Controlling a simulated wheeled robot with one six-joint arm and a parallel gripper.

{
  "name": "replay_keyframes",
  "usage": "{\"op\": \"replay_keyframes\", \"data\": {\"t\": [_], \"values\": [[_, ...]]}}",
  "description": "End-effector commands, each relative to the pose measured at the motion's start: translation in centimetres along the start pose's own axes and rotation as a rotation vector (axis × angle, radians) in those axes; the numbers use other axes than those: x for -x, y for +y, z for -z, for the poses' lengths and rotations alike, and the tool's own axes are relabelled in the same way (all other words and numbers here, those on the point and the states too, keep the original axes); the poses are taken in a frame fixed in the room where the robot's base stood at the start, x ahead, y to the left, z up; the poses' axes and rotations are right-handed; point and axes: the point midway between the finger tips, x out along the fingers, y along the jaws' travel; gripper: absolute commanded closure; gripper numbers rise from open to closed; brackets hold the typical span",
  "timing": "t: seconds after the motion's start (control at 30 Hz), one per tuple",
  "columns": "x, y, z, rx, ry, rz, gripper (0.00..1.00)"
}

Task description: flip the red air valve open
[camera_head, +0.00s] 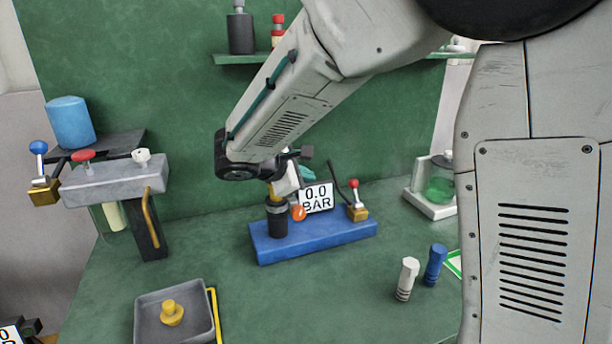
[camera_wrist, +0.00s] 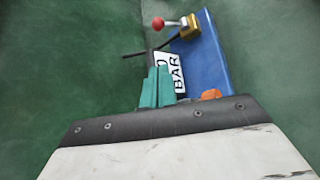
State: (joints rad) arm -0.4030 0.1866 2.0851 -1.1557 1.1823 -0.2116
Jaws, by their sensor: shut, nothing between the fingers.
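The red air valve has a brass body (camera_head: 357,213) at the right end of a blue base. Its red ball-ended lever (camera_head: 354,184) stands roughly upright in the head view. In the wrist view, the red ball (camera_wrist: 158,23) is left of the brass body (camera_wrist: 190,28), joined by a short rod. My gripper (camera_head: 306,153) is shut and empty, left of and above the valve in the head view, partly hidden by my wrist. Its teal fingers (camera_wrist: 157,85) show below the valve in the wrist view, apart from the lever.
The blue base (camera_head: 325,236) also carries a 0.0 BAR display (camera_head: 317,198), a black cylinder (camera_head: 277,220) and an orange knob (camera_head: 298,212). White (camera_head: 407,279) and blue (camera_head: 435,265) cylinders stand at front right. A grey manifold (camera_head: 115,183) with coloured knobs is at left.

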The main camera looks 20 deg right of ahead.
Motion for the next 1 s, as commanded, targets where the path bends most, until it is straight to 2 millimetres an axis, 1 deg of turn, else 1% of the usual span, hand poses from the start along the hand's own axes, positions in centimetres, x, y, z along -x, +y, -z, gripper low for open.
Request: {"op": "replay_keyframes", "data": {"t": [0.03,0.1,0.4,0.6,0.7,0.8,1.0], "values": [[-1.3,-0.1,-0.1,0.002,-0.005,0.004,1.00],[-2.9,-0.1,-0.1,0.002,-0.004,0.004,1.00],[-9.5,-0.1,-0.1,0.001,-0.004,0.004,1.00],[-13.3,-0.1,-0.1,0.001,-0.003,0.004,1.00],[-14.7,-0.1,0.0,0.001,-0.001,0.002,1.00],[-15.5,0.0,0.0,0.000,-0.001,0.002,1.00],[-16.1,0.0,0.0,0.001,0.000,0.000,1.00]]}}
